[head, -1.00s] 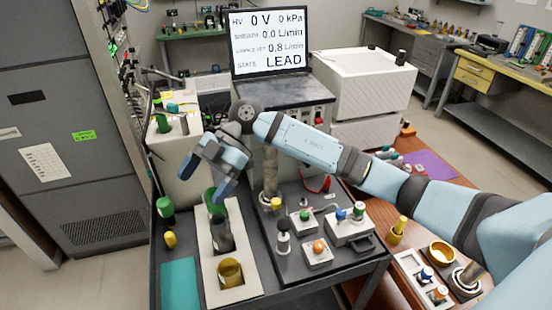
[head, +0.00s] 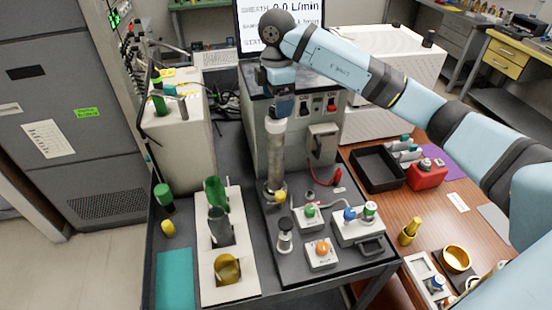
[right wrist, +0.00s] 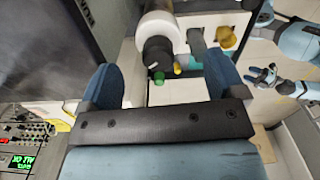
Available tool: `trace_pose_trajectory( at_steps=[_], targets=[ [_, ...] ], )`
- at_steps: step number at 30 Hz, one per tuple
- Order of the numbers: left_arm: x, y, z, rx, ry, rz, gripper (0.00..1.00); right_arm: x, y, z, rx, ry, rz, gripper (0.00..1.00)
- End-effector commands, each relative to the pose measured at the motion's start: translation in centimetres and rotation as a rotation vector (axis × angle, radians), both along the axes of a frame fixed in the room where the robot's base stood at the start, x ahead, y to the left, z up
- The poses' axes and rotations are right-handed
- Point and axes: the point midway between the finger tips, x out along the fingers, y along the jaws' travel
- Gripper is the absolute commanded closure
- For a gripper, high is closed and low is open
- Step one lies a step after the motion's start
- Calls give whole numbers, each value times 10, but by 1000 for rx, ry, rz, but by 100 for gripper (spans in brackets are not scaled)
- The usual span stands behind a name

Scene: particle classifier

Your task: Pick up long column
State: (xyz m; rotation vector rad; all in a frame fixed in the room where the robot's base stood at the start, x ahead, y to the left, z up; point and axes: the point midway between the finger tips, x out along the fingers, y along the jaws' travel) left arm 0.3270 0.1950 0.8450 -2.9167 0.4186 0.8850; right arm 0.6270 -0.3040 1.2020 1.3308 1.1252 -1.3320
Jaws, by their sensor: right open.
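The long column (head: 276,152) is a tall grey cylinder with a pale top, standing upright in a collar on the dark plate of the bench. My right gripper (head: 283,106) points down right at its upper end in the head view. In the right wrist view, the column's white and dark body (right wrist: 158,35) shows in the gap between the two blue fingers of the open right gripper (right wrist: 163,78). Whether the fingers touch it I cannot tell. My left gripper (right wrist: 276,80) shows small at the right of the wrist view, its jaw state unclear.
Left of the column, a white tray (head: 234,290) holds a green cylinder (head: 213,190), a dark grey cylinder (head: 220,226) and a gold cup (head: 227,268). A grey instrument box (head: 257,110) stands close behind the column. Switch boxes (head: 320,255) and a red lead (head: 321,177) are to its right.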

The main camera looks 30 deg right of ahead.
Motion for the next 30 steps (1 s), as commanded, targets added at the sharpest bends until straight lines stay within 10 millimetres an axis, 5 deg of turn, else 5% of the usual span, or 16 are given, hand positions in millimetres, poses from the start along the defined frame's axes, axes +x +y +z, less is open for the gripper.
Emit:
trace_pose_trajectory(
  at_steps=[16,25,30],
  targets=[
    [1,-2,20,-4,-5,0,47,2,2,-60,0,2,1,11],
    [1,-2,20,-5,-6,0,47,2,2,-66,1,0,2,11],
    [1,-2,19,-4,-3,0,47,2,2,-66,1,0,2,48]
  ],
)
